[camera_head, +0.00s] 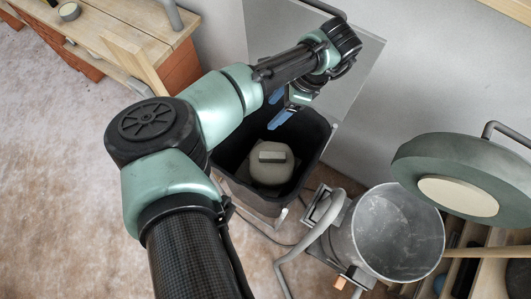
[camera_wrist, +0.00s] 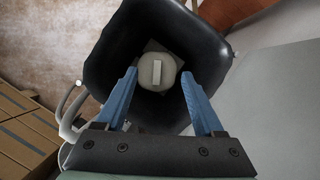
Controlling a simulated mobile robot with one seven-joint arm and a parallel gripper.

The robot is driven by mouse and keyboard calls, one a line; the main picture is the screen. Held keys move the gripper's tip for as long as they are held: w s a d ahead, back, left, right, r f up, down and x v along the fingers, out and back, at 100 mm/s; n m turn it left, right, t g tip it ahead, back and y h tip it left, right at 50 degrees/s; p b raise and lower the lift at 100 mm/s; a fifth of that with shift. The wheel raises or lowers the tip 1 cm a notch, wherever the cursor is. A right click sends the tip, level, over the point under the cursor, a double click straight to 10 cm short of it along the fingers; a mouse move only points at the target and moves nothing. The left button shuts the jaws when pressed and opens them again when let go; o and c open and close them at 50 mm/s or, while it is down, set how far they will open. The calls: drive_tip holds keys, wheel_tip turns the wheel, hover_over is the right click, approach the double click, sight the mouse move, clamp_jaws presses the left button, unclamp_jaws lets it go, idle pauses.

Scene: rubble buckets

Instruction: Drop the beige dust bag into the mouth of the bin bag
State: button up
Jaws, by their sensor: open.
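The beige dust bag (camera_head: 271,163) lies inside the black bin bag (camera_head: 318,128), low in its open mouth. In the wrist view the dust bag (camera_wrist: 157,72) shows its raised strip, with the dark wall of the bin bag (camera_wrist: 106,48) around it. My gripper (camera_head: 280,110) is above the bin bag's mouth, near its back rim. In the wrist view my gripper's blue fingers (camera_wrist: 158,90) stand wide apart and empty. The dust bag is below them and apart from them. The underside of the dust bag is hidden.
A grey metal bucket (camera_head: 398,232) stands right of the bin bag, by a round green-grey disc (camera_head: 460,185). A wooden bench (camera_head: 110,35) is at the upper left. A pale wall (camera_head: 420,70) is close behind. Open floor (camera_head: 60,170) lies to the left.

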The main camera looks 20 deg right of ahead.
drive_tip(key=v, duration=1.3)
